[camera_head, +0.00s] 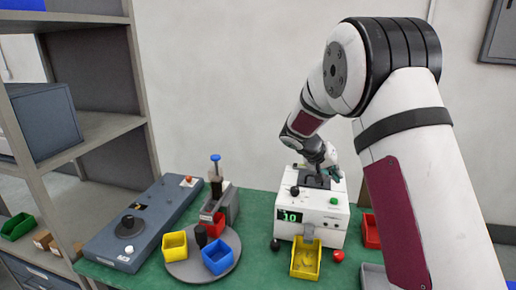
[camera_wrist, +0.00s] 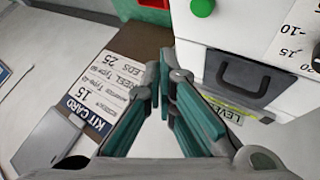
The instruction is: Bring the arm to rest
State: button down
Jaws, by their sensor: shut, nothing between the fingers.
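My gripper (camera_wrist: 163,78) has teal finger pads and is shut, with nothing between the fingertips. In the head view my gripper (camera_head: 331,173) is small and partly hidden by my own wrist, above or close behind the top of a white machine (camera_head: 315,215) on the green bench. My arm reaches over from the right and bends down towards the machine. In the wrist view the machine's white side with a dark handle (camera_wrist: 243,80) lies to the right of the fingers. I cannot tell whether the fingers touch anything.
A kit card (camera_wrist: 98,100) lies left of the fingers. On the bench (camera_head: 262,205) are a yellow bin (camera_head: 305,262), a round turntable (camera_head: 188,270) with bins, a grey-blue panel (camera_head: 140,225) and a red bin (camera_head: 371,232). Shelves (camera_head: 110,125) stand at the left. The wall above the bench's left part is clear.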

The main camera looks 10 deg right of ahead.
jog(key=s+a+r+n+y, duration=0.1)
jog(key=s+a+r+y, duration=0.15)
jog(key=s+r, duration=0.5)
jog(key=s+a+r+y, duration=0.1)
jog(key=s+a+r, duration=0.3)
jog(key=s, duration=0.6)
jog(key=s+a+r+n+t+y, duration=0.1)
jog(key=s+a, duration=0.3)
jog(key=s, duration=0.6)
jog(key=s+a+r+n+t+y, duration=0.1)
jog(key=s+a+n+y, duration=0.2)
jog(key=s, duration=0.8)
jog(key=shift+a+t+y, duration=0.3)
jog(key=shift+a+y, duration=0.25)
jog(key=shift+a, duration=0.55)
